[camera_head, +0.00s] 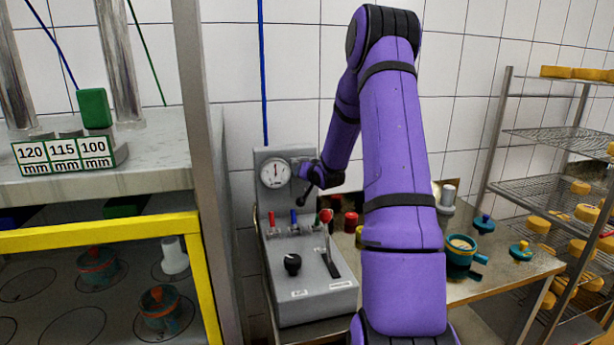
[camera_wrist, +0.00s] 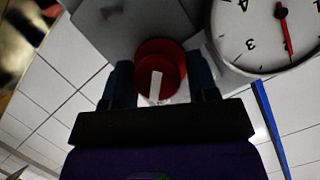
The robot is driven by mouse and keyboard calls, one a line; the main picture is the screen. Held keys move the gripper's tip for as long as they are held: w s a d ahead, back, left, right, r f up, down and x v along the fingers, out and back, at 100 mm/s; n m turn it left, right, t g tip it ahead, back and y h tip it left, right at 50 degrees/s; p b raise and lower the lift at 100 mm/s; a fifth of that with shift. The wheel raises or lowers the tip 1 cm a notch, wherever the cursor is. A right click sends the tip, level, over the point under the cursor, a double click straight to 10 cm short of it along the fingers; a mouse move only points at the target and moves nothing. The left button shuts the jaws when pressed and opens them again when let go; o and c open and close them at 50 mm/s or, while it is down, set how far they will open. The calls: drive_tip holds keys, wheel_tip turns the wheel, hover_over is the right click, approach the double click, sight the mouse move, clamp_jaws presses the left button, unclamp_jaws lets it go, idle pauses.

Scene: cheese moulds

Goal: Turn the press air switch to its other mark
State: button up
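The press panel (camera_head: 310,295) is a grey console with an upright back plate. My gripper (camera_head: 312,176) is at that plate, just right of the round white gauge (camera_head: 274,172). In the wrist view, a red round knob (camera_wrist: 176,62) with a white bar on its face lies between the two dark fingers of my gripper (camera_wrist: 161,78). The fingers are apart, one on each side of the knob. I cannot tell whether they touch it. The gauge (camera_wrist: 268,30) is right beside it there. In the head view my gripper hides this knob.
A bench with teal pots (camera_head: 461,250) stands behind my arm. A yellow-framed shelf (camera_head: 100,234) is on the left and a cheese rack (camera_head: 557,185) on the right.

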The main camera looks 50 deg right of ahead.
drive_tip(key=c, duration=0.3)
drive_tip(key=shift+s+d+f, duration=0.1)
drive_tip(key=shift+c, duration=0.2)
drive_tip(key=shift+c, duration=0.5)
drive_tip(key=n+g+h, duration=0.1)
drive_tip(key=n+h, duration=0.1)
drive_tip(key=shift+n, duration=0.4)
drive_tip(key=n+g+h, duration=0.1)
drive_tip(key=n, duration=0.1)
drive_tip(key=shift+n, duration=0.3)
drive_tip(key=n+h, duration=0.2)
drive_tip(key=n, duration=0.1)
drive_tip(key=shift+n+h, duration=0.4)
drive_tip(key=shift+n+g+h, duration=0.3)
drive_tip(key=shift+n+h, duration=0.6)
drive_tip(key=shift+n, duration=0.9)
